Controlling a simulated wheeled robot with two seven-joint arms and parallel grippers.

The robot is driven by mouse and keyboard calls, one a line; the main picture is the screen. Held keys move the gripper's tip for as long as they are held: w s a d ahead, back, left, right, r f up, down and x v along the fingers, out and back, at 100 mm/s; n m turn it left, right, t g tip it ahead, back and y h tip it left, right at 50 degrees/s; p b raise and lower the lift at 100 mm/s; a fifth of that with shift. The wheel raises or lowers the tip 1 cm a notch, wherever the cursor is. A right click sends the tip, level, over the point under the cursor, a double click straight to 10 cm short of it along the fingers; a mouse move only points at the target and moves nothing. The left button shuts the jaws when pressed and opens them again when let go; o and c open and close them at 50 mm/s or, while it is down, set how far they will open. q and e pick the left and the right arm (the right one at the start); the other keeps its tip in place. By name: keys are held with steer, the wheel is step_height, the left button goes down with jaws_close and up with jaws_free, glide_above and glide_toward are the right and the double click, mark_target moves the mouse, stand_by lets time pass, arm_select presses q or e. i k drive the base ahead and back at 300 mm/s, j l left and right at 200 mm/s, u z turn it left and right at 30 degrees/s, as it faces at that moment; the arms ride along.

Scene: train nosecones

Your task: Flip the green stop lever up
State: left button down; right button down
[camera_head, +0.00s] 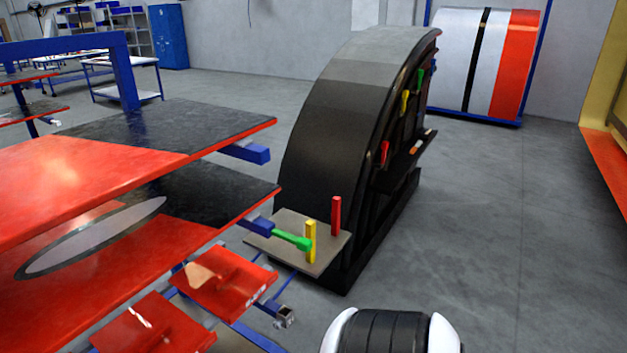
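A green lever (292,240) lies nearly flat over a small grey plate (325,254) beside the big black curved body (335,120). Its thicker end points right, close to an upright yellow lever (311,252). A red lever (336,217) stands upright behind them to the right. Another green handle (420,80) shows higher on the curved body's right face, near a yellow handle (404,101) and a red handle (385,152). Which green one is the stop lever is not labelled. Neither of my grippers shows in the head view.
Red and black panels on a blue rack (120,80) fill the left, their edges close to the grey plate. Smaller red panels (225,281) sit low in front. A striped cylinder (460,60) stands at the back. Grey floor (490,220) is clear on the right.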

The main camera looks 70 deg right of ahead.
mark_target(304, 244)
steer(key=z, duration=1.95)
